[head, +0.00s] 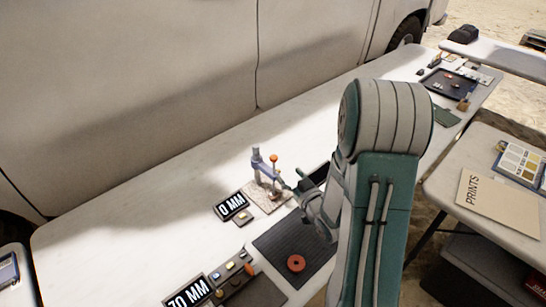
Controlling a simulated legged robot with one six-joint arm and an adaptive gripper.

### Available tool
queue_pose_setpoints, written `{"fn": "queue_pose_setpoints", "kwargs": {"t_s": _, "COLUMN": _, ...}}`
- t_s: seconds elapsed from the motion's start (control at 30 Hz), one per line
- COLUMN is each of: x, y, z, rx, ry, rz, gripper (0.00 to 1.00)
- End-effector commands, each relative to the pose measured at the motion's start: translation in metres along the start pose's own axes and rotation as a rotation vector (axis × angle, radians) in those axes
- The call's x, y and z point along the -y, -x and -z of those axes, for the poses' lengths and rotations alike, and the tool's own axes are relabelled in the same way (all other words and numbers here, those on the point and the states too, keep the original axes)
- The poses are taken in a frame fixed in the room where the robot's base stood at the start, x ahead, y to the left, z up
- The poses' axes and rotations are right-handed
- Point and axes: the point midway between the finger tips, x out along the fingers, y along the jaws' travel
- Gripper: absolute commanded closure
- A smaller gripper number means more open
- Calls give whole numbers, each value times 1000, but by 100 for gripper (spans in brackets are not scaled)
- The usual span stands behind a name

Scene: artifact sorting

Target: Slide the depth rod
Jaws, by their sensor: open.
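A small blue-grey stand (257,163) rises from a speckled base plate (268,199) on the white table. An upright rod with an orange knob (273,158) stands at its right side; I take this to be the depth rod. My gripper (291,186) is just right of the rod, low over the table and open. My own wrist and forearm partly cover it. I cannot tell whether a fingertip touches the rod. A small display (231,206) left of the stand reads 0 MM.
A larger display (189,291) reads 70 MM near the front, beside a tray of small coloured pieces (232,276). A red ring (296,263) lies on a dark ribbed mat (283,241). A white vehicle (130,90) lines the far side. The table between is mostly clear.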

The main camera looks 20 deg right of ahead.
Motion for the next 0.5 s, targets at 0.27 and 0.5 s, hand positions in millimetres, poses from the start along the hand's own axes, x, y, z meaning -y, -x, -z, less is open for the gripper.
{"fn": "queue_pose_setpoints", "kwargs": {"t_s": 0.27, "x": -2, "y": 5, "z": -9, "rx": -90, "ry": -48, "rz": 17, "gripper": 29}}
{"fn": "queue_pose_setpoints", "kwargs": {"t_s": 0.5, "x": 0, "y": -30, "z": -5, "rx": -90, "ry": -46, "rz": 20, "gripper": 29}}
